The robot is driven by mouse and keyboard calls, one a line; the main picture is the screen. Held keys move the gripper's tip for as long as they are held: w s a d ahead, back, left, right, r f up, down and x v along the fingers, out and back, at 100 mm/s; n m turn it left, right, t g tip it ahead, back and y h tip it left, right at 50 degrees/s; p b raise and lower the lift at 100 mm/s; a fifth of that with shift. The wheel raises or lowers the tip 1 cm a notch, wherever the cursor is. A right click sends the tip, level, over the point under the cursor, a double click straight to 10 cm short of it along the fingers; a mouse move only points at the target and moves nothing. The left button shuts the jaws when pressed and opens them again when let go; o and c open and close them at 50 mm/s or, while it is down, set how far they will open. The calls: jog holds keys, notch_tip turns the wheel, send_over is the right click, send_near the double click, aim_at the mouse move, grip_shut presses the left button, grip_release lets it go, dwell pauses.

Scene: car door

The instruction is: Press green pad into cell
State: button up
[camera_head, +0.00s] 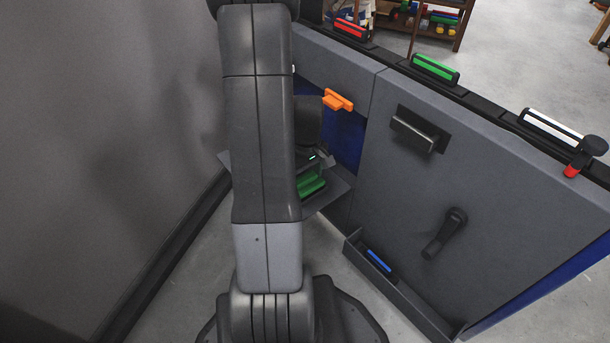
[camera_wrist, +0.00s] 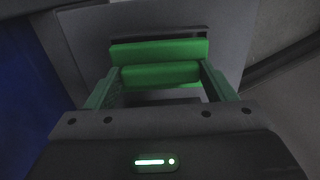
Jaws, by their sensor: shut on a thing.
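My gripper (camera_wrist: 161,68) is shut on a green pad (camera_wrist: 160,52), its two fingers at the pad's left and right ends in the wrist view. The pad lies across a grey panel, and a dark slot edge (camera_wrist: 158,33) shows just beyond it. I cannot tell whether the pad is seated in a cell or just above it. In the head view the green pad (camera_head: 312,187) shows low beside my arm, over the grey panel (camera_head: 335,190). My arm hides most of my gripper there. Another green pad (camera_head: 436,68) sits on the door's top rail.
The grey door (camera_head: 400,185) stands to the right, with an orange handle (camera_head: 338,100), a dark pull handle (camera_head: 416,130), a crank (camera_head: 446,232) and a lower pocket holding a blue pad (camera_head: 379,260). Red (camera_head: 351,28) and white (camera_head: 552,126) pads sit on top. A grey wall is left.

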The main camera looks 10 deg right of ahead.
aim_at(306, 178)
jog(key=shift+f+b, duration=0.8)
jog(key=shift+f, duration=0.4)
jog(key=o, duration=1.1)
jog(key=shift+c, duration=0.2)
notch_tip(306, 178, up, 14)
jog(key=p, duration=0.5)
jog(key=shift+d+p, duration=0.2)
jog(key=shift+p, duration=0.1)
jog(key=shift+f, duration=0.15)
jog(key=f+b, duration=0.2)
jog(key=f, duration=0.5)
jog(key=f+b, duration=0.3)
jog(key=f, duration=0.3)
jog(key=shift+a+f+b, duration=0.2)
jog(key=shift+f+b, duration=0.15)
jog(key=shift+f, duration=0.05)
jog(key=shift+r+p, duration=0.35)
jog(key=shift+r, duration=0.05)
jog(key=shift+f, duration=0.1)
